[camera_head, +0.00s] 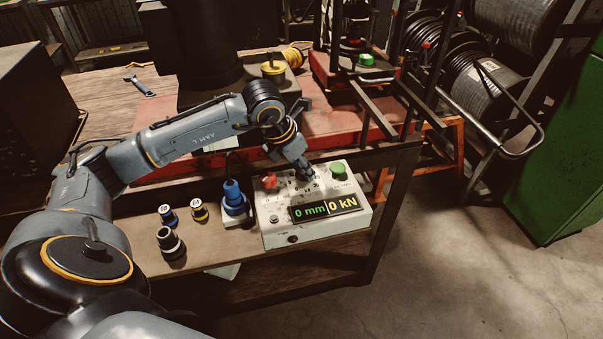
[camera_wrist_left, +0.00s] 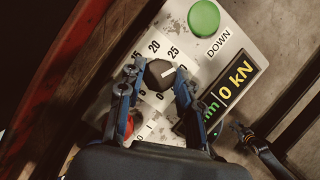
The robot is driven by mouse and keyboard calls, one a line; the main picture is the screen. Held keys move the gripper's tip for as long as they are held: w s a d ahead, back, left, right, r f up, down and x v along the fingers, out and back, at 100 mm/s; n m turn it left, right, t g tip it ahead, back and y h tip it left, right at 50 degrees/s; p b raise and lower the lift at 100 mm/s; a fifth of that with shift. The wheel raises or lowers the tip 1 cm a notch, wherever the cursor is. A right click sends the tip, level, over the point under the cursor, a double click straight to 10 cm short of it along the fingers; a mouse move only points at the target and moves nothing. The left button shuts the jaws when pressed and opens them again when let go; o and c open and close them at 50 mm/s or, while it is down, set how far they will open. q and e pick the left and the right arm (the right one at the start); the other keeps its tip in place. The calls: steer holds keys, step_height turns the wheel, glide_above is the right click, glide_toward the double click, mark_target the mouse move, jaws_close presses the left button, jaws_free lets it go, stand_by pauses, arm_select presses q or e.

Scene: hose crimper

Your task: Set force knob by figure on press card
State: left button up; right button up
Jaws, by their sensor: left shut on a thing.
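The control box (camera_head: 277,232) stands on the bench, its display (camera_head: 326,207) reading 0 mm and 0 kN. In the left wrist view, the dark force knob (camera_wrist_left: 157,76) is ringed by figures including 15, 20 and 25. A pale mark shows on its upper right; its exact setting is unclear. My left gripper (camera_head: 303,172) is over the box, and its fingers (camera_wrist_left: 157,80) are closed on the knob. A dark jointed part at lower right in that view appears to be my right gripper (camera_wrist_left: 243,132); its jaws are unclear. I cannot identify the press card.
The green button (camera_head: 338,168) and red button (camera_head: 269,181) flank the knob. The press (camera_head: 350,65) and hose reels (camera_head: 490,85) are behind. Floor at right is clear.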

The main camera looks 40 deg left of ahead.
arm_select(q)
steer(key=shift+d+f+n+y+b, duration=0.1)
steer(key=shift+n+y+b, duration=0.35)
steer(key=shift+n+b, duration=0.45)
steer(key=shift+d+n+y+b, duration=0.1)
steer(key=shift+n+y+b, duration=0.35)
steer(key=shift+n, duration=0.75)
steer(key=shift+s, duration=0.1)
steer(key=o, duration=1.1)
steer(key=shift+o, duration=0.2)
steer(key=shift+a, duration=0.1)
steer(key=shift+r, duration=0.3)
steer(key=v, duration=1.1)
steer(key=shift+s+r, duration=0.2)
